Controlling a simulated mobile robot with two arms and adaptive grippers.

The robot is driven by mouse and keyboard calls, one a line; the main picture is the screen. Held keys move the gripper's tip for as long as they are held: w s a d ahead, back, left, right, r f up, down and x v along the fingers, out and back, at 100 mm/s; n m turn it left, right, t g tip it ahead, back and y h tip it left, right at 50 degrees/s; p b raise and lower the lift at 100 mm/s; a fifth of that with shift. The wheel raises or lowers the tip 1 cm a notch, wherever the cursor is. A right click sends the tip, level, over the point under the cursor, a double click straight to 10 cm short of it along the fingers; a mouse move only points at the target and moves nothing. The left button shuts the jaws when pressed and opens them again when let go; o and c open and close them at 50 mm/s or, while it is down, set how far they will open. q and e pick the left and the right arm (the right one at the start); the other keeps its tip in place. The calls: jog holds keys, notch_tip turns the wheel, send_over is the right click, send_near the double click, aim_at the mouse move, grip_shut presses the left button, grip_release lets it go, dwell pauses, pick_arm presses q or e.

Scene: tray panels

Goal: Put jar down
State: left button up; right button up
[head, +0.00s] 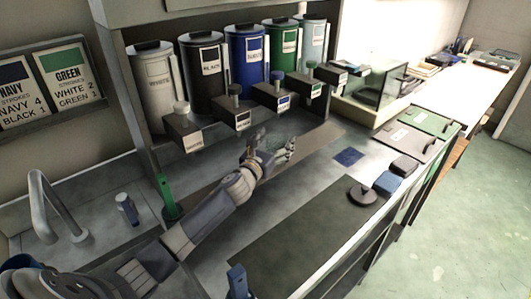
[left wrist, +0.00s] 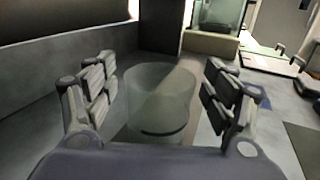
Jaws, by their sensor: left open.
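A clear, faintly greenish glass jar (left wrist: 160,90) stands upright between the fingers of my left gripper in the left wrist view. It seems to rest on the grey counter, with a dark curved line near its base. My left gripper (left wrist: 160,97) is open, its fingers on either side of the jar with narrow gaps showing. In the head view my left gripper (head: 268,152) is low over the counter in front of the paint dispensers, and the jar is hard to make out there. My right gripper is not in view.
White, black, blue, green and pale dispensers (head: 246,55) stand behind, their spout boxes (head: 233,118) jutting forward. A green-handled tool (head: 166,196) stands left of my arm, near a tap (head: 50,205). A glass box (head: 385,88) stands back right.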

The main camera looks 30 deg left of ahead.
pick_arm(q)
jog(key=s, duration=1.1)
jog(key=shift+d+b, duration=0.3)
jog(key=shift+b, duration=0.1)
